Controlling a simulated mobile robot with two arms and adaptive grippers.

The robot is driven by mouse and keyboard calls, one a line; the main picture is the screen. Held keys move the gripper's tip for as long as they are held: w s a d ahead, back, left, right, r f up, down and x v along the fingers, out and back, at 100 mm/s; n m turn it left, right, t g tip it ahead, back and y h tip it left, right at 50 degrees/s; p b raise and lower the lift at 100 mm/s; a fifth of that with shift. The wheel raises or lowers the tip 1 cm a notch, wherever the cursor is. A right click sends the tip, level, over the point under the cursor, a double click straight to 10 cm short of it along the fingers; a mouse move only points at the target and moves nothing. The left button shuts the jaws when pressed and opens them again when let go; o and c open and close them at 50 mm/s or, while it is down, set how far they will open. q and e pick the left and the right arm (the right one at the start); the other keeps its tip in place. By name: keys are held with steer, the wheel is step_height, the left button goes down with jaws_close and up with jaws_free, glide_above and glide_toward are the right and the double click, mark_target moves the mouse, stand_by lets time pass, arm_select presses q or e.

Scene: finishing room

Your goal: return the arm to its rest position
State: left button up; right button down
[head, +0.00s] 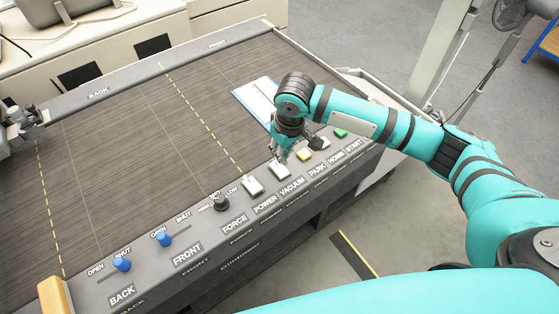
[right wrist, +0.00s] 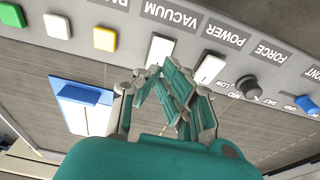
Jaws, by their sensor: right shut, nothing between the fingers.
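My right arm reaches in from the right side in the head view. Its teal gripper (head: 281,154) points down over the machine's front control strip, just above the white VACUUM switch (head: 279,169). In the right wrist view the gripper fingers (right wrist: 158,74) are drawn together and empty. Their tips are close to the VACUUM switch (right wrist: 159,50); I cannot tell whether they touch it. The white POWER switch (right wrist: 209,69) is beside them. My left gripper is not in view.
The dark machine bed (head: 110,145) carries a blue-and-white pad (head: 257,99). The strip also has a yellow PARK button (head: 304,154), a green START button (head: 340,133), a FORCE knob (head: 220,202) and blue levers (head: 122,264). Open floor (head: 395,55) lies beyond the arm.

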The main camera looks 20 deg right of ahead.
steer(key=shift+r, duration=0.35)
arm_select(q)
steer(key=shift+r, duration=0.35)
arm_select(e)
steer(key=shift+f, duration=0.1)
